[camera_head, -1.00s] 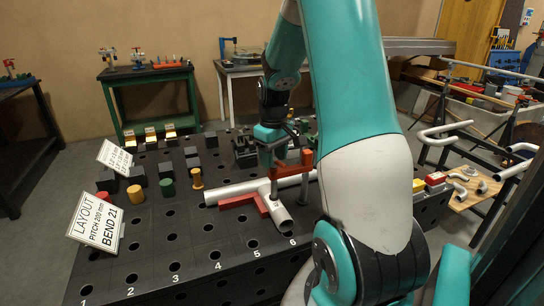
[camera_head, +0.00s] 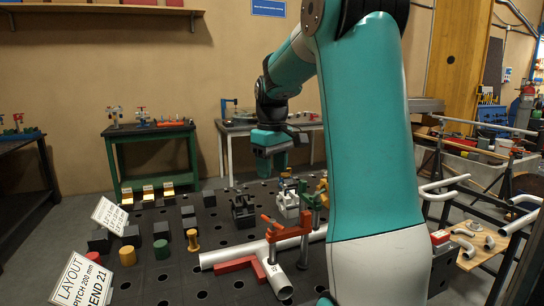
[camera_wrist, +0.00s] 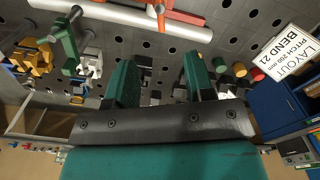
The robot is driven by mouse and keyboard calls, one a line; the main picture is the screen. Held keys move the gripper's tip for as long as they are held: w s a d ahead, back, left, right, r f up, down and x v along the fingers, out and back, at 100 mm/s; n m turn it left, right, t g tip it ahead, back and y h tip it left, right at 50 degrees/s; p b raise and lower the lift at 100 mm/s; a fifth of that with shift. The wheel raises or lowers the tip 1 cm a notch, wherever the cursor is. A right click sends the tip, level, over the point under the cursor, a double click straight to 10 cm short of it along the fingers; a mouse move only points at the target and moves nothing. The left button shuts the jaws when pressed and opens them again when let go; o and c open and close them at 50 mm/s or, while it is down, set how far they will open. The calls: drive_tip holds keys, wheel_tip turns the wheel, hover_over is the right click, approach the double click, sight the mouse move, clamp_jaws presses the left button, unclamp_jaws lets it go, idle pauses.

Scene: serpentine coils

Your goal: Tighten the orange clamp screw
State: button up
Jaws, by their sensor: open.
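An orange clamp (camera_head: 290,233) stands on the dark perforated table, its arm reaching over a white pipe (camera_head: 228,256). Its screw (camera_head: 271,243) is at the arm's left end, over the pipe joint, with a small slanted orange handle on top. My gripper (camera_head: 272,165) hangs above and behind the clamp, clear of it. In the wrist view my gripper's two green fingers (camera_wrist: 160,85) are spread with nothing held between them. Part of the orange clamp (camera_wrist: 160,17) shows at the top edge there, beside the pipe (camera_wrist: 110,14). Whether the screw presses the pipe cannot be told.
A red block (camera_head: 238,264) lies by the pipe. A white vise (camera_head: 288,203) and black vise (camera_head: 243,211) stand behind. Blocks, cylinders and a layout sign (camera_head: 82,283) are at left.

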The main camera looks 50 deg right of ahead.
sight(273, 224)
drive_tip(key=shift+r, duration=1.55)
